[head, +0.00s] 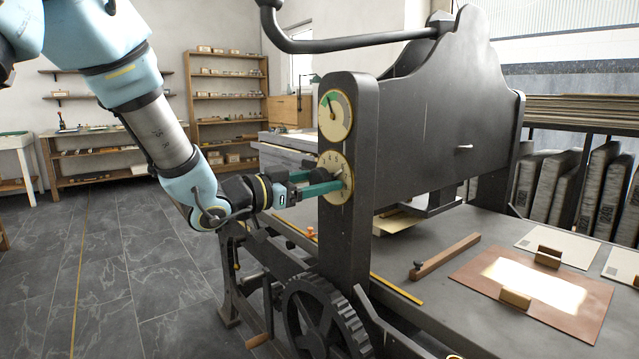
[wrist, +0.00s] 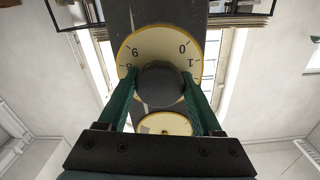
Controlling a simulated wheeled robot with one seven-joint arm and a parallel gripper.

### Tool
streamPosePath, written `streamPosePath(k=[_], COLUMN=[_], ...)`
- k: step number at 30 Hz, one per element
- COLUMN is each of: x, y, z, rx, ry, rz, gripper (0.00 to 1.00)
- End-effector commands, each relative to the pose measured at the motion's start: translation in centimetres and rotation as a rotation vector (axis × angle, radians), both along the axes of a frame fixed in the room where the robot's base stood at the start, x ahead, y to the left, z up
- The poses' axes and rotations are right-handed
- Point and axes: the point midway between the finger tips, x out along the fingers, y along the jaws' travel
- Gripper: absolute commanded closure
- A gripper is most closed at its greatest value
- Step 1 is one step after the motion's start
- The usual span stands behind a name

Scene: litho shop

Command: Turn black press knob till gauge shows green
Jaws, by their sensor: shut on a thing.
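The black knob (wrist: 163,84) sits at the centre of a cream numbered dial (wrist: 146,45) on the front post of the press. My gripper (wrist: 160,84) is shut on the knob, one green finger on each side. The gauge's edge also shows in the wrist view (wrist: 165,124).
The press post (head: 347,240) stands beside a toothed wheel (head: 322,318). A bent handle bar (head: 340,43) passes above. The press bed (head: 450,315) at right carries a brown plate (head: 490,290) and a wooden bar (head: 446,257). Open tiled floor (head: 140,270) lies at left.

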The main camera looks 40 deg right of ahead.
Motion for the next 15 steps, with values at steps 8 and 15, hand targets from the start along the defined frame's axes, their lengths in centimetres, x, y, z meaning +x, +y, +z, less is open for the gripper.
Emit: streamPosePath(k=[8, 15], x=[0.03, 0.01], y=[0.01, 0.0], z=[0.02, 0.01], rx=[0.0, 0.0], ry=[0.0, 0.001], rz=[0.001, 0.0], gripper=[0.19, 0.05])
